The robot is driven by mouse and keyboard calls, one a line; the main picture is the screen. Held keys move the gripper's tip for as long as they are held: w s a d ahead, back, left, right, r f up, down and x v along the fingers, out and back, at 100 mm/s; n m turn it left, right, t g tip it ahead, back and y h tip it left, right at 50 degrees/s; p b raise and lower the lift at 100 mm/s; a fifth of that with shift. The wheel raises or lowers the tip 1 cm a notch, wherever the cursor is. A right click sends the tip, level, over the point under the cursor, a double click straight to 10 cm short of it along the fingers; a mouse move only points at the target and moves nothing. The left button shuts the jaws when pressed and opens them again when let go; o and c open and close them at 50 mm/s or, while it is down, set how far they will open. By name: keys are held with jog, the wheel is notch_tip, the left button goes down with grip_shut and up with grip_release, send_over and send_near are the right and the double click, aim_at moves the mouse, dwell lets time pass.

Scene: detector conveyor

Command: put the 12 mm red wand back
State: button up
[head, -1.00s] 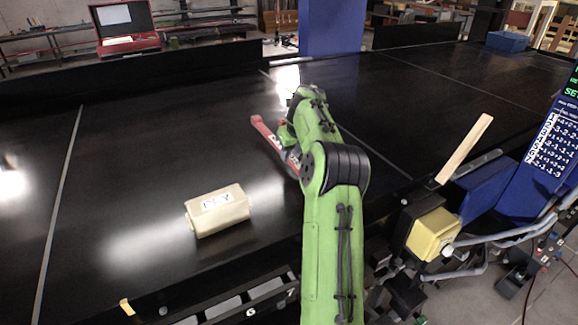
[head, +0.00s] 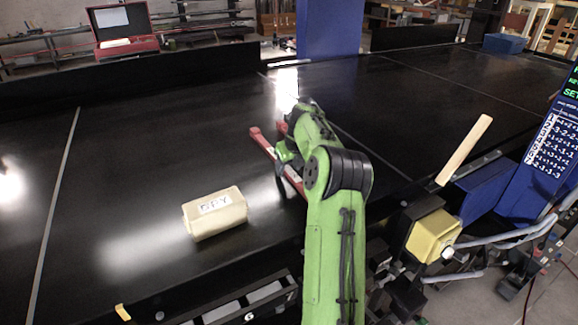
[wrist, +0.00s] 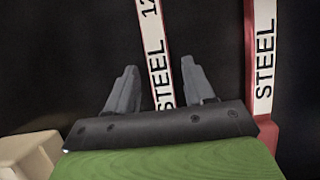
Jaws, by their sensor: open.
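Two red wands with white labels lie side by side on the black belt. In the wrist view, one wand (wrist: 158,55) has a label reading "12" and "STEEL" and runs between my open fingers. The other wand (wrist: 264,90), labelled "STEEL", lies to the right of the fingers; its size number is out of view. My gripper (wrist: 159,68) is open and holds nothing. I cannot tell its height above the belt. In the head view, a wand (head: 262,142) shows left of my gripper (head: 285,155), and a red end (head: 282,127) shows behind it; my arm hides the rest.
A cream box (head: 215,218) with a "DRY" label stands on the belt (head: 130,150) to the left; its corner shows in the wrist view (wrist: 30,155). A wooden stick (head: 465,150) and yellow unit (head: 433,235) are at the right edge. The far belt is clear.

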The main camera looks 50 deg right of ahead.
jog(key=shift+r, duration=0.35)
jog(key=v, duration=1.2)
jog(key=s+a+r+n+h, duration=0.1)
jog(key=s+a+r+n, duration=0.15)
jog(key=a+n, duration=0.9)
jog(key=s+a+r+n, duration=0.25)
jog(key=a+n, duration=0.65)
jog(key=a, duration=0.5)
jog(key=s+a+f+n, duration=0.2)
jog(key=s+a+n, duration=0.1)
jog(key=s+n, duration=0.2)
jog(key=s+a+f+n+y, duration=0.1)
jog(key=s+a+f+n, duration=0.2)
jog(key=s+n, duration=0.3)
jog(key=s+a+f+n+t+y, duration=0.1)
jog(key=s+a+f+n, duration=0.2)
jog(key=s+a+n, duration=0.2)
jog(key=s+n, duration=0.1)
jog(key=n, duration=0.2)
jog(key=shift+s+f, duration=0.15)
jog(key=shift+f, duration=0.1)
